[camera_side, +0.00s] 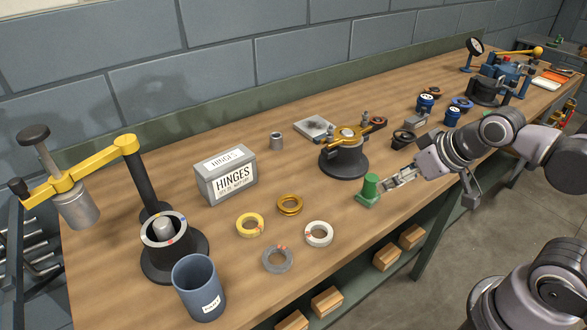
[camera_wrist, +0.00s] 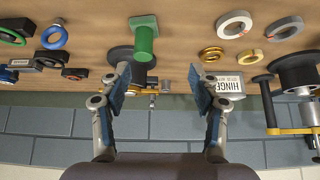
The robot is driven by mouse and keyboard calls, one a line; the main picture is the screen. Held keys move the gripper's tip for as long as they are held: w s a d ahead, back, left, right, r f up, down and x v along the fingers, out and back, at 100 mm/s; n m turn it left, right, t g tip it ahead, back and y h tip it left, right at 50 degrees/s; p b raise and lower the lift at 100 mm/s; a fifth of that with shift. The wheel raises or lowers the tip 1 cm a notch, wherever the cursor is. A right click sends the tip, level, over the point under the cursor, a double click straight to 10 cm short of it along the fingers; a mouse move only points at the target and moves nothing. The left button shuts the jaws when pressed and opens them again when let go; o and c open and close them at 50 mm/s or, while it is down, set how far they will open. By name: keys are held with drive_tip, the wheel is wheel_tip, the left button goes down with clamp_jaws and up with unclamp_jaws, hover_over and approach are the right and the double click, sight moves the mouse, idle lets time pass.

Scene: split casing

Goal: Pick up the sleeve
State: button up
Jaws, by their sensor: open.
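A small grey hollow cylinder, which looks like the sleeve (camera_side: 276,141), stands upright on the bench near the wall, right of the HINGES box. A small grey shape between the fingers in the wrist view may be the same piece, but it is too small to be sure. My gripper (camera_side: 388,182) is open and empty, well to the right of the sleeve and beside a green post (camera_side: 371,188). In the wrist view my gripper (camera_wrist: 160,80) shows its two fingers spread apart, with the green post (camera_wrist: 144,42) beyond them.
A dark fixture with a yellow clamp (camera_side: 344,155) stands between my gripper and the sleeve. The HINGES box (camera_side: 228,178), several rings and a blue cup (camera_side: 199,290) are further left. A lever press (camera_side: 150,185) stands at far left. A flat grey plate (camera_side: 313,127) lies behind.

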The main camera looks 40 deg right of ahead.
drive_tip(key=w+r, duration=0.5)
drive_tip(key=w, duration=0.2)
drive_tip(key=n+g, duration=0.2)
drive_tip(key=g, duration=0.1)
hover_over(276, 141)
drive_tip(key=s+d, duration=0.1)
drive_tip(key=s, duration=0.2)
wheel_tip(276, 141, down, 7)
drive_tip(key=shift+y, duration=0.3)
drive_tip(key=shift+w+d+x, duration=0.15)
drive_tip(key=shift+x, duration=2.5)
drive_tip(key=shift+w+d+x, duration=0.1)
drive_tip(key=shift+w+x, duration=0.1)
drive_tip(key=shift+x, duration=2.5)
drive_tip(key=shift+r, duration=0.2)
clamp_jaws()
